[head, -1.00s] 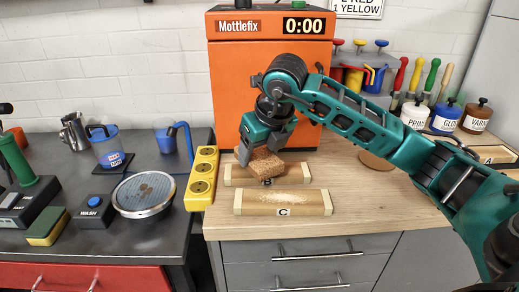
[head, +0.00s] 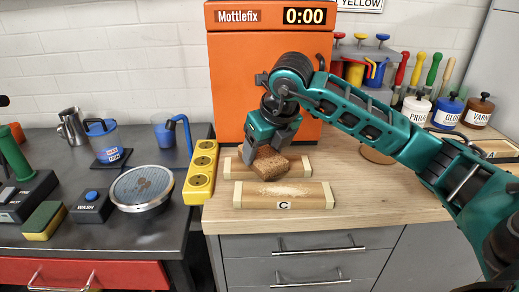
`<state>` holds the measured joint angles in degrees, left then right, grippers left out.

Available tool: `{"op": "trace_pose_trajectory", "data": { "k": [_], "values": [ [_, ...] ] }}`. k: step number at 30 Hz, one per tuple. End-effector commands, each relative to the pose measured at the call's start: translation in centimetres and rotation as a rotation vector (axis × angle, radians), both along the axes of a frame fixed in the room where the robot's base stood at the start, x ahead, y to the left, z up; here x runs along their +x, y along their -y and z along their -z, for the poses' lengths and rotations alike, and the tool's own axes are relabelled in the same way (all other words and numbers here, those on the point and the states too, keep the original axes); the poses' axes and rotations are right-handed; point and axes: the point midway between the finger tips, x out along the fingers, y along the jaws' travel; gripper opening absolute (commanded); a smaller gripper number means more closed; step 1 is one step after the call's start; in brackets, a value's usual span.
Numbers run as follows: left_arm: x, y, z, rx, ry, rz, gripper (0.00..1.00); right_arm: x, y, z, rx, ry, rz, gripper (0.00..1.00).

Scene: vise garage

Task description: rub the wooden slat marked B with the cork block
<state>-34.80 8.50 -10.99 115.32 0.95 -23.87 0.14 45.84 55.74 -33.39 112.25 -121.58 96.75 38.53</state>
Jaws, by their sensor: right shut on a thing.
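My right gripper (head: 268,150) is shut on a brown speckled cork block (head: 271,164). It holds the block, slightly tilted, over the middle of the rear wooden slat (head: 236,169); whether they touch I cannot tell. This slat has pale end caps, and its letter is hidden behind the block. In front of it lies a similar slat marked C (head: 310,195), with a pale, scuffed-looking top. A third slat (head: 499,149), marked A, lies at the far right. My left gripper is out of view.
An orange Mottlefix machine (head: 235,80) stands behind the slats. A yellow socket strip (head: 201,172) lies left of them. A round mesh-topped dish (head: 143,188) and a WASH button box (head: 91,205) are on the dark bench. Labelled pots stand at the right.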

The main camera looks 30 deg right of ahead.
Motion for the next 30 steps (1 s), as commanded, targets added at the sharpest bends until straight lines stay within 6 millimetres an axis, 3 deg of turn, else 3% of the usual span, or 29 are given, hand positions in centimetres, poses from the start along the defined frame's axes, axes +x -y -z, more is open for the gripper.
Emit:
{"op": "trace_pose_trajectory", "data": {
  "k": [9,16,30],
  "values": [
    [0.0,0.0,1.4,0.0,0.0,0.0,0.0,-1.5,2.4,0.2,-0.003,-0.001,0.001,0.41],
    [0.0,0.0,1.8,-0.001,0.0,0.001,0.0,-1.7,2.6,0.4,-0.002,-0.001,-0.001,0.41],
    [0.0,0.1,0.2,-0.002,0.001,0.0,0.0,0.2,-0.4,0.1,0.001,-0.004,-0.003,0.41]
  ]
}}
